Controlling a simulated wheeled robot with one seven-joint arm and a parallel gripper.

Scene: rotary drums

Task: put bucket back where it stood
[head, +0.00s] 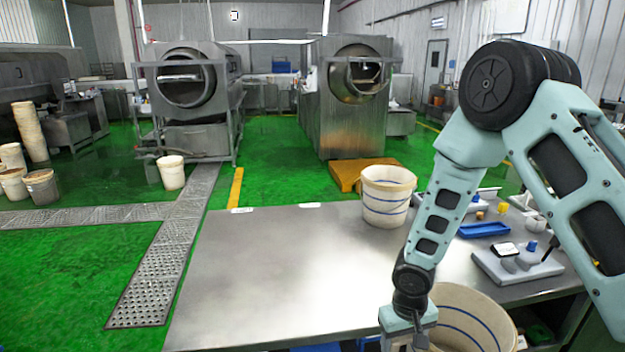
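A white bucket with blue bands (476,322) is at the bottom of the head view, overlapping the table's front edge; its lower part is cut off. My gripper (409,342) points down at this bucket's left rim. Its fingertips are at or below the picture's edge, so I cannot tell whether they are closed on the rim. A second white bucket with blue bands (386,203) stands upright on the steel table (270,265), near its far edge.
A blue tray (484,230), a grey board (517,266) and small items lie on the table's right side. The table's left and middle are bare. Two steel drum machines (188,85) (345,110) stand behind. A white bucket (171,173) stands on the green floor.

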